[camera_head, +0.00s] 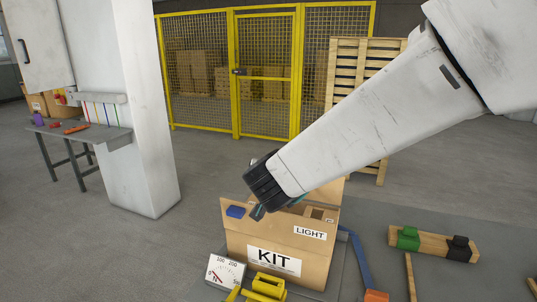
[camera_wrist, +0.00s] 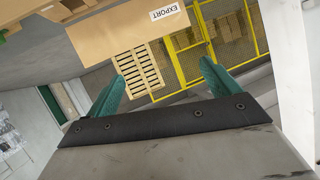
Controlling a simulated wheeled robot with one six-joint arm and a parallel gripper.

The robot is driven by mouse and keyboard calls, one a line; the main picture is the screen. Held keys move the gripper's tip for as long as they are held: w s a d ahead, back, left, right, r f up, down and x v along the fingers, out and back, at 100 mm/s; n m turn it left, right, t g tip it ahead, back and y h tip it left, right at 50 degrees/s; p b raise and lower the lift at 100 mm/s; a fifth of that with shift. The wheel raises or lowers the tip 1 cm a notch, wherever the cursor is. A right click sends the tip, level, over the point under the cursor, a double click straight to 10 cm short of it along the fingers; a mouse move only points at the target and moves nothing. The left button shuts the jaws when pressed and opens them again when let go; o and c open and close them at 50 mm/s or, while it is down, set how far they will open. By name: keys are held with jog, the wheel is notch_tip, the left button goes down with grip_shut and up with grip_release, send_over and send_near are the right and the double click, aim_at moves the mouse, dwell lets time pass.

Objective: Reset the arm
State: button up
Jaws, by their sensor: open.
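My arm reaches in from the upper right in the head view. My gripper (camera_head: 258,212) is at its lower end, in front of or over the open cardboard box marked KIT (camera_head: 240,250); I cannot tell the exact gap. In the wrist view my gripper (camera_wrist: 160,85) shows two teal fingers set wide apart, with nothing between them. The fingers point toward the yellow mesh fence and a pallet, which stand far off. The fingertips are mostly hidden in the head view.
A blue block (camera_head: 236,211) shows at the box's edge. A dial gauge (camera_head: 225,272), a yellow object (camera_head: 266,287) and a wooden rail with green and black blocks (camera_head: 433,243) are nearby. A white pillar (camera_head: 140,110) stands left. Yellow fence (camera_head: 235,100) is behind. Open floor lies between.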

jog(key=s+d+r+n+g+y, duration=0.4)
jog(key=s+d+r+y, duration=0.15)
jog(key=s, duration=0.45)
jog(key=s+d+f+g+h, duration=0.2)
jog(key=s+d+f+g, duration=0.1)
jog(key=s+d, duration=0.6)
jog(key=s+d+f+g+h, duration=0.2)
jog(key=s+d+g, duration=0.3)
jog(key=s, duration=0.9)
jog(key=d+f, duration=0.1)
jog(key=d, duration=0.2)
jog(key=shift+s+d+m, duration=0.2)
jog(key=shift+d+m, duration=0.2)
